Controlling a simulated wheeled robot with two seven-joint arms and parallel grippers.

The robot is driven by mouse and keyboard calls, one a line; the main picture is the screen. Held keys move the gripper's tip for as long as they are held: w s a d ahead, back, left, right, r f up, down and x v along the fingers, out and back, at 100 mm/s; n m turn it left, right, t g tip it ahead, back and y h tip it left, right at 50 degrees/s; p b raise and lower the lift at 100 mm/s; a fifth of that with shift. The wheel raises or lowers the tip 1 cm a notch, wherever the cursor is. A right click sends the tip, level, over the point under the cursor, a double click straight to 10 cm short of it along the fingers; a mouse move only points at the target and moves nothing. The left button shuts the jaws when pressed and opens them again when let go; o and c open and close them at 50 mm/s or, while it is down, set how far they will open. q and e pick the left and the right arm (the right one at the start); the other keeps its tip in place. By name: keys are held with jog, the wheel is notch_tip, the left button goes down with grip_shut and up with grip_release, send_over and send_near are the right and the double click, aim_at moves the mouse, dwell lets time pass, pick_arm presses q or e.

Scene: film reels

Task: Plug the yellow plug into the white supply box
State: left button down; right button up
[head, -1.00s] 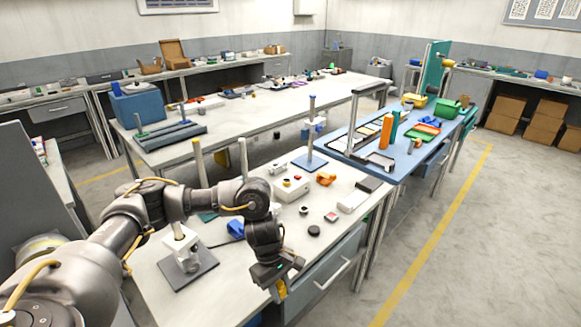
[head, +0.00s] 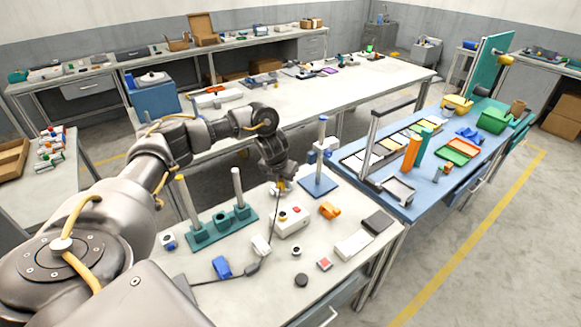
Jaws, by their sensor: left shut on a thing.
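My left gripper (head: 277,184) is shut on the yellow plug (head: 279,189), of which only a small yellow part shows below the jaws. A dark cable hangs from it down to the table. The gripper and plug appear just above and behind the box's top left edge in the picture; I cannot tell whether the plug touches the box. My right gripper is not in view.
Near the box are a teal base with posts (head: 221,226), a blue stand with a post (head: 320,185), an orange part (head: 329,210), a white block (head: 354,245) and a black puck (head: 301,280).

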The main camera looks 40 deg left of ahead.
pick_arm(q)
jog(key=shift+w+a+r, duration=0.1)
jog(key=shift+a+r, duration=0.05)
jog(key=shift+s+f+b, duration=0.25)
jog(key=shift+f+b, duration=0.15)
jog(key=shift+b, duration=0.05)
notch_tip(320, 180, down, 8)
jog(key=b, duration=0.6)
jog(key=shift+w+f, duration=0.1)
jog(key=shift+f, duration=0.05)
jog(key=shift+f+b, duration=0.3)
jog(key=shift+b, duration=0.05)
jog(key=shift+f+b, duration=0.5)
jog(key=shift+f, duration=0.1)
jog(key=shift+f+b, duration=1.1)
jog(key=shift+f, duration=0.25)
